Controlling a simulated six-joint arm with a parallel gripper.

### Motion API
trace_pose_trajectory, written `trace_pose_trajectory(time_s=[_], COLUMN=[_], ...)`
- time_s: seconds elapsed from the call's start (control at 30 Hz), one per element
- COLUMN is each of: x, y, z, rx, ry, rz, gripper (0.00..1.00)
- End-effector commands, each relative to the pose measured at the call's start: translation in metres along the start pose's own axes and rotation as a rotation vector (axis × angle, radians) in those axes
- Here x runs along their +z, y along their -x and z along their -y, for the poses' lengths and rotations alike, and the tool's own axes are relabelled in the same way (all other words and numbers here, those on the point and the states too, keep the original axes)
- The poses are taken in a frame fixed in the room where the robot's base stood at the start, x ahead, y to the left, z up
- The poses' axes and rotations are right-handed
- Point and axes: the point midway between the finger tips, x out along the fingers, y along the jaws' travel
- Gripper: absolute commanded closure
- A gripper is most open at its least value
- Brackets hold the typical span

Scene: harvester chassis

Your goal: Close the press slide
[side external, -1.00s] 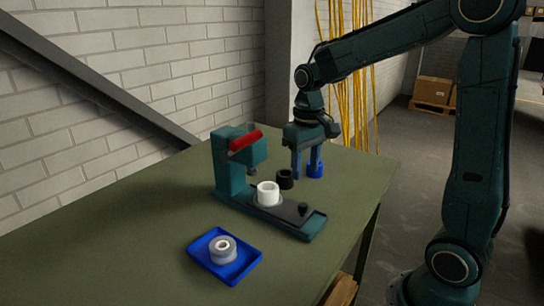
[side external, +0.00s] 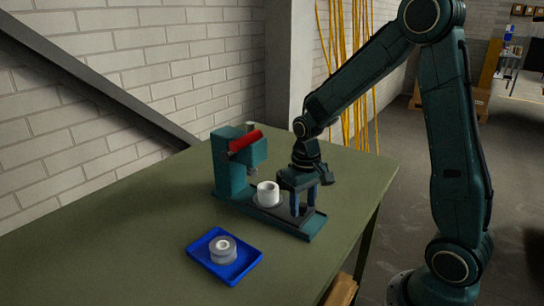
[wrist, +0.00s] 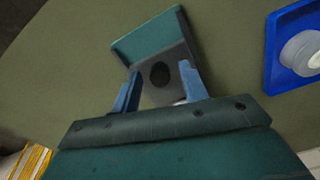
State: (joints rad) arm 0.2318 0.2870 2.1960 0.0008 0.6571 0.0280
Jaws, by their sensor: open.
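The teal press (side external: 226,165) with a red handle (side external: 245,140) stands on the table. Its grey slide (side external: 266,206) sticks out of the base toward the lower right and carries a white cup (side external: 268,191) in front of the press head. My gripper (side external: 303,208) points down over the slide's outer end, with its blue fingers open. In the wrist view, the slide's dark round knob (wrist: 160,74) shows between the two fingertips (wrist: 159,80). I cannot tell whether either finger touches it. In the side view my fingers hide most of the knob.
A blue tray (side external: 198,250) holding a grey and white ring part (side external: 222,249) lies on the table in front of the press; it also shows in the wrist view (wrist: 274,72). The green table (side external: 130,225) is clear to the left. A brick wall stands behind.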

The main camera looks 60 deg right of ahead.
Motion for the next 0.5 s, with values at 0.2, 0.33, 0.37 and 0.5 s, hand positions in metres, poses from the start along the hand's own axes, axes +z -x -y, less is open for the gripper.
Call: trace_pose_trajectory(time_s=[0.2, 0.33, 0.37, 0.5], x=[0.0001, 0.0001, 0.0001, 0.0001], y=[0.0, 0.0002, 0.0002, 0.0003], z=[0.0, 0.0, 0.0, 0.0], rx=[0.0, 0.0, 0.0, 0.0], ry=[0.0, 0.0, 0.0, 0.0], rz=[0.0, 0.0, 0.0, 0.0], gripper=[0.62, 0.88, 0.94, 1.0])
